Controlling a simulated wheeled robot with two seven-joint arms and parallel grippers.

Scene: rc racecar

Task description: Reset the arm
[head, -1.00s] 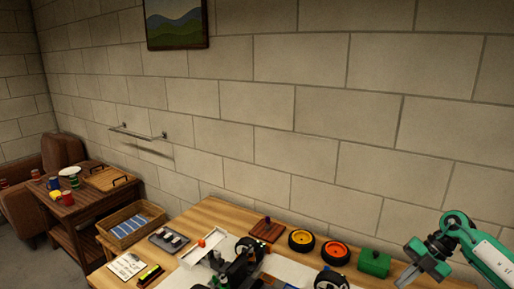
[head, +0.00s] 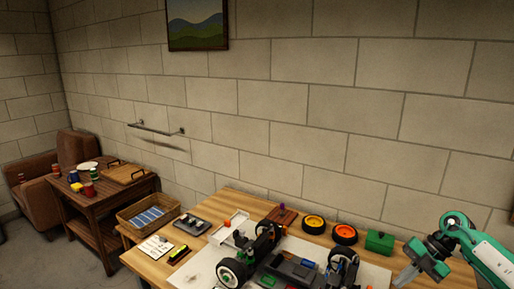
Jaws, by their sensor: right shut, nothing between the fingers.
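My right gripper (head: 405,279) is at the lower right of the head view, shut and empty, on a green and white arm. The partly built racecar (head: 290,268) sits on a pale mat in the middle of the bench, with black wheels (head: 231,273) fitted. It is cut off by the lower edge. My left gripper is out of view.
A yellow wheel (head: 313,224), an orange wheel (head: 345,234) and a small brown board (head: 281,217) lie along the back of the bench. A white tray (head: 230,226), a dark tray (head: 191,225) and a paper card (head: 154,247) are at left. A basket (head: 147,213) stands beyond them.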

